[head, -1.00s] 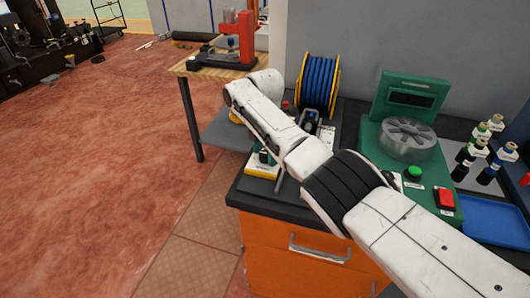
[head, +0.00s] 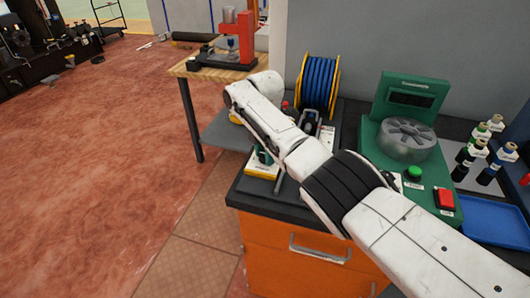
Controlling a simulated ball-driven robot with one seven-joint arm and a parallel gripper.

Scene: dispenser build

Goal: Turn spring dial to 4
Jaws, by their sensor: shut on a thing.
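I cannot pick out the spring dial for sure in the head view. A small device with a yellow and white base (head: 263,170) and a dark teal upper part stands at the bench's left front corner, partly covered by my arm. Behind my arm, a white plate with a dark fitting (head: 311,121) and a red knob is partly visible. My white arm reaches from the lower right to the upper left across the bench. My gripper is hidden behind the arm, so its jaws and anything between them do not show.
A blue hose reel (head: 319,85) stands at the back. Right of my arm is a green machine (head: 374,133) with a round grey carousel (head: 407,139). Several small bottles and a blue tray (head: 492,222) are at the far right. A red press (head: 237,40) stands on a wooden table.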

